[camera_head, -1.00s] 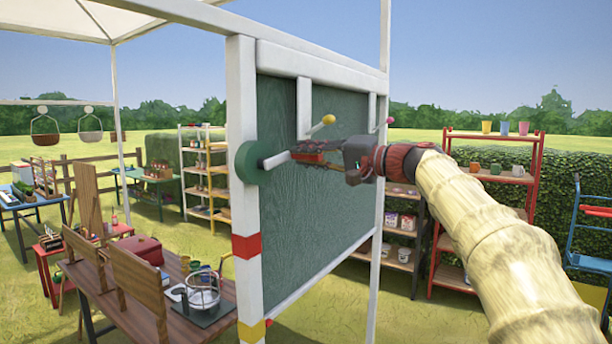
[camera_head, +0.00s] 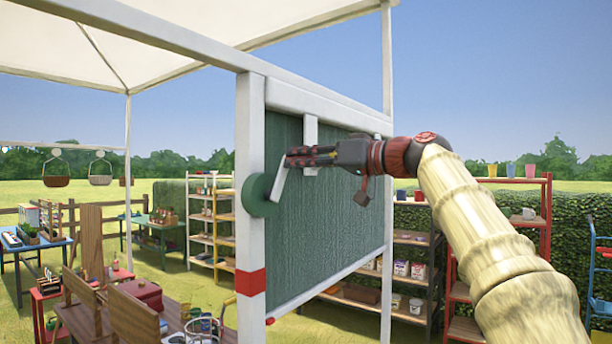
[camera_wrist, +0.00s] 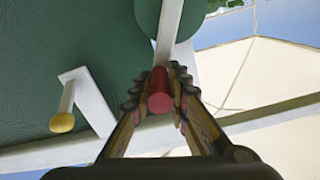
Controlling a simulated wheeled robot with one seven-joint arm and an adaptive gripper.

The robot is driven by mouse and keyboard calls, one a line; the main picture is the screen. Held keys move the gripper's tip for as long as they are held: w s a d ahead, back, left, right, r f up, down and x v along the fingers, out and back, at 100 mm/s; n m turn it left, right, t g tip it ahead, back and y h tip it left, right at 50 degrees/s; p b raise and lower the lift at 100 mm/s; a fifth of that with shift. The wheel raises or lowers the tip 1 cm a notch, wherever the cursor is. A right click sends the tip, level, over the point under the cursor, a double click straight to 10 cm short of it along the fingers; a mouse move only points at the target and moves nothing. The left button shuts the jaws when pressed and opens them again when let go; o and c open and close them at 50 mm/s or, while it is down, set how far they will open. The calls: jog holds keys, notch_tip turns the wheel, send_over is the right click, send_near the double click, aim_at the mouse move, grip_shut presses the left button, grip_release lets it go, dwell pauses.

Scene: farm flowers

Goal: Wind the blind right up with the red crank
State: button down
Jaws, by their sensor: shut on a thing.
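The red crank has a green round hub (camera_head: 258,196) on the white post and a white arm (camera_head: 279,184) pointing up and slightly right. Its red handle (camera_wrist: 160,101) shows end-on in the wrist view, between my fingers. My gripper (camera_head: 292,160) is shut on this handle, above the hub; in the head view the fingers cover most of it. The blind (camera_head: 335,215) is a dark green sheet in a white frame, filling most of it behind my gripper.
A second white arm (camera_wrist: 88,100) with a yellow knob (camera_wrist: 62,123) is beside the crank, close to my gripper. A white post with a red band (camera_head: 251,281) stands left. Shelves (camera_head: 410,270) stand behind on the right, a wooden bench (camera_head: 95,325) lower left.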

jog(key=shift+s+a+r+n+b, duration=0.1)
jog(key=shift+s+a+n+b, duration=0.5)
jog(key=shift+n, duration=0.35)
jog(key=shift+s+a+r+n+b, duration=0.1)
jog(key=shift+s+a+n+b, duration=0.35)
jog(key=shift+s+n+b, duration=0.35)
jog(key=shift+s+a+r+n+b, duration=0.1)
jog(key=shift+s+a+n+b, duration=0.45)
jog(key=shift+n, duration=0.5)
jog(key=shift+s, duration=0.15)
jog(key=c, duration=1.7)
grip_release()
jog(key=shift+a, duration=0.1)
jog(key=v, duration=1.2)
jog(key=shift+s, duration=0.15)
